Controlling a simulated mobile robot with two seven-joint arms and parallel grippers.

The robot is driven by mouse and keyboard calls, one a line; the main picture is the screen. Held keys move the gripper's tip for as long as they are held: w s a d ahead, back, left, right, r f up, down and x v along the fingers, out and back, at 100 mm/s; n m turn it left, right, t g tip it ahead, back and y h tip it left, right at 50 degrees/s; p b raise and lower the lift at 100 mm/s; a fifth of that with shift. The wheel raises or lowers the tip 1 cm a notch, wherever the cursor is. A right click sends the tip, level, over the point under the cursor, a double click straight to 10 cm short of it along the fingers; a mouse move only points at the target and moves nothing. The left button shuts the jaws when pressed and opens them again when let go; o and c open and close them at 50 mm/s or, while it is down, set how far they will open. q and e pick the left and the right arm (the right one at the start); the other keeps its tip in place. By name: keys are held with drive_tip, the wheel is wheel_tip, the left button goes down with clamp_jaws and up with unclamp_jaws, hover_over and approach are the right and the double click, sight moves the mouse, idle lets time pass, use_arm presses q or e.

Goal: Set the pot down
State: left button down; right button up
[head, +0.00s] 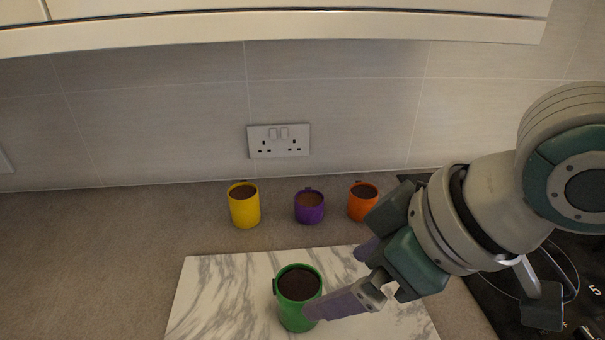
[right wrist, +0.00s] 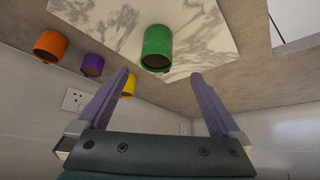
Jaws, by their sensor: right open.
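A green pot (head: 297,312) with dark brown contents stands upright on the white marbled board (head: 215,285). In the right wrist view the same green pot (right wrist: 157,45) lies just beyond my fingertips, roughly midway between them. My right gripper (head: 335,278) is open and empty, to the right of the pot in the head view. Its nearer finger overlaps the pot's lower right side there; I cannot tell whether it touches. Both spread fingers of the right gripper (right wrist: 160,77) show in the wrist view. My left gripper is not in view.
A yellow cup (head: 244,208), a purple cup (head: 309,210) and an orange cup (head: 362,205) stand along the wall behind the board. A black hob (head: 495,293) is at the right, partly behind my arm. The counter (head: 90,255) left of the board is clear.

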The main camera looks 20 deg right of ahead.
drive_tip(key=s+d+f+m+g+h, duration=0.1)
drive_tip(key=s+d+m+g+h, duration=0.1)
drive_tip(key=s, duration=1.2)
drive_tip(key=shift+d+f+m+h, duration=0.4)
drive_tip(key=shift+d+m, duration=0.4)
drive_tip(key=shift+d, duration=0.2)
drive_tip(key=shift+r, duration=0.15)
wheel_tip(320, 180, up, 34)
drive_tip(key=p, duration=3.4)
drive_tip(key=shift+r, duration=0.15)
drive_tip(key=shift+w, duration=0.1)
